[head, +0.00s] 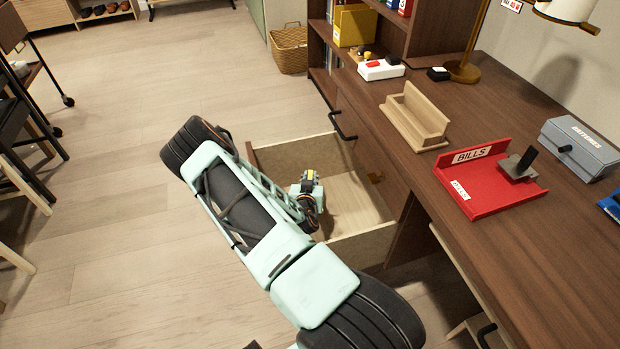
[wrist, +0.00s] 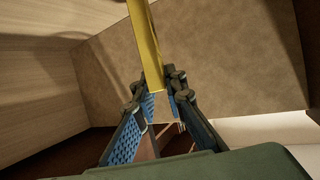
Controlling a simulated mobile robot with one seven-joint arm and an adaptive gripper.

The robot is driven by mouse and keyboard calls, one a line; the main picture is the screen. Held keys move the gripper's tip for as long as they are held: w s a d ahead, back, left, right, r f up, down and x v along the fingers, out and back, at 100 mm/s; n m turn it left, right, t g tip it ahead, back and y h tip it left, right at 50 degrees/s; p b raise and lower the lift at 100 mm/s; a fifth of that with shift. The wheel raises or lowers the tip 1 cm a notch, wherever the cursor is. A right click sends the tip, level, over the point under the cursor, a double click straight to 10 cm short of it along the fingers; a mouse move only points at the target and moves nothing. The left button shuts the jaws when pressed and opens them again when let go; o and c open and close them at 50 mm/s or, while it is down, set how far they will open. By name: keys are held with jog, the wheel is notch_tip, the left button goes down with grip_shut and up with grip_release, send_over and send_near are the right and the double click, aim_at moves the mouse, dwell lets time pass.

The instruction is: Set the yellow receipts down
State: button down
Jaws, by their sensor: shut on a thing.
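In the wrist view, my gripper (wrist: 159,96) is shut on a narrow yellow piece, the yellow receipts (wrist: 144,45), seen nearly edge-on between the blue-padded fingers. Brown drawer walls surround them. In the head view, my arm reaches over the open drawer (head: 285,153) under the desk, and my wrist end (head: 309,195) is inside its opening. The receipts cannot be made out clearly in the head view. Whether they touch the drawer floor I cannot tell.
On the desk (head: 400,165) stand a wooden holder (head: 417,117), a red BILLS tray (head: 480,195) with a dark stamp-like object, and a grey BATTERIES box (head: 580,148). The visible drawer floor (head: 350,200) looks bare. A wicker basket (head: 290,52) stands on the floor behind.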

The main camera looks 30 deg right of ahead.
jog(key=shift+f, duration=0.2)
jog(key=c, duration=2)
grip_release()
jog(key=shift+r, duration=0.1)
jog(key=shift+r, duration=0.1)
jog(key=shift+s+a+r, duration=0.15)
jog(key=shift+s+r, duration=0.05)
jog(key=p+v, duration=0.3)
jog(key=v, duration=0.8)
jog(key=shift+s+a, duration=0.2)
jog(key=shift+s, duration=0.05)
